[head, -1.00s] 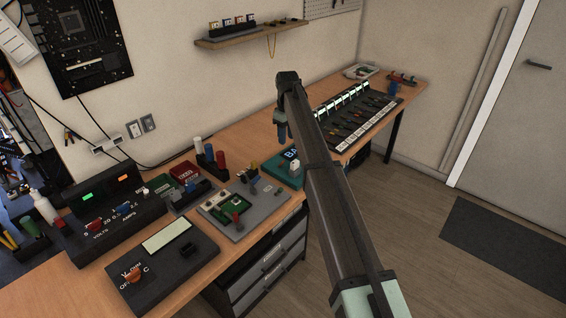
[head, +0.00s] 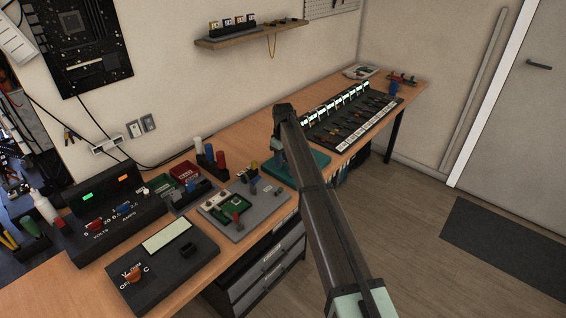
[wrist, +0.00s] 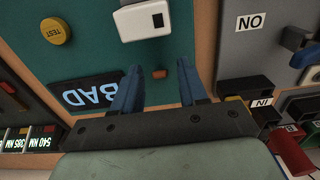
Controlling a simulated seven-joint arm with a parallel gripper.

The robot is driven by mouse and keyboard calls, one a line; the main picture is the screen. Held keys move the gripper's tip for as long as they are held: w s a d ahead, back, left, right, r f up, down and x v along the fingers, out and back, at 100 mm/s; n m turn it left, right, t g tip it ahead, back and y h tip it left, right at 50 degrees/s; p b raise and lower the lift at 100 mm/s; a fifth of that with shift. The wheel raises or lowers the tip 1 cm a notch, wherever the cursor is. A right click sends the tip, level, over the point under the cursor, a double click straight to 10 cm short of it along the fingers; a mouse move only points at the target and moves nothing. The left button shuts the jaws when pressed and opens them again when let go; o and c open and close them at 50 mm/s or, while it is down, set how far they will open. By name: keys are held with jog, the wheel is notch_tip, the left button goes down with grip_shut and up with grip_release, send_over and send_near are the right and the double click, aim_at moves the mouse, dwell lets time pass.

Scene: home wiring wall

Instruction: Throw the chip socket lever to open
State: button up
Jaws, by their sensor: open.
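The teal tester board (wrist: 105,30) lies under my gripper, and it also shows in the head view (head: 318,160), partly behind my arm. It carries a white block with a dark slot (wrist: 142,18), which looks like the chip socket. Contact cannot be told. In the head view my gripper (head: 277,145) is low over the board.
A yellow TEST button (wrist: 55,31) and a BAD display (wrist: 90,95) are on the teal board. A grey fixture labelled NO (wrist: 245,50) stands close on the right. In the head view, a grey board (head: 245,208) is left of the teal one and a black panel (head: 352,122) is beyond it.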

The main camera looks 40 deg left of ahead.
jog(key=shift+f, duration=0.65)
grip_shut()
